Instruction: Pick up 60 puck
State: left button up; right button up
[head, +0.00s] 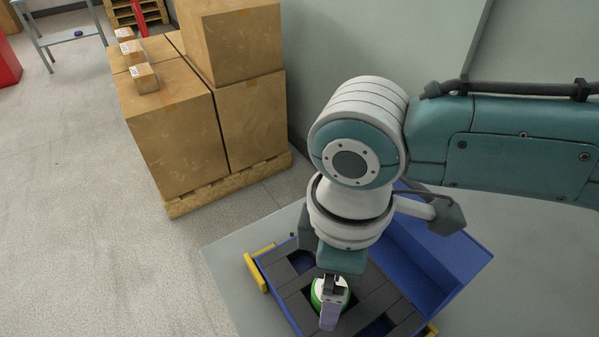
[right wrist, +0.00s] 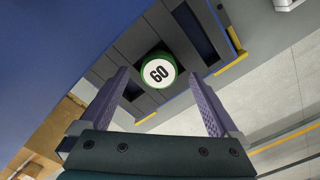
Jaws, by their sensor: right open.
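The 60 puck (right wrist: 158,71) is green with a white round top marked "60". It sits in a slot of the dark insert in a blue case (right wrist: 95,30). In the head view the puck (head: 316,294) is partly hidden by my right gripper (head: 331,306). My right gripper (right wrist: 159,78) is open, with its two purple fingers apart. In the right wrist view the puck shows between the fingertips, and nothing is held. I cannot tell how far the tips are above it. My left gripper is not in view.
The blue case has a raised blue side (head: 425,250) and yellow handles (head: 260,268). It stands on a grey surface (head: 235,255). Stacked cardboard boxes (head: 180,130) on a pallet (head: 225,186) stand behind at left, with a grey wall beside them. The floor at left is clear.

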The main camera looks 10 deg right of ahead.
jog(key=shift+f, duration=0.9)
jog(key=shift+c, duration=0.4)
jog(key=c, duration=1.5)
jog(key=shift+o, duration=0.2)
jog(key=shift+r, duration=0.1)
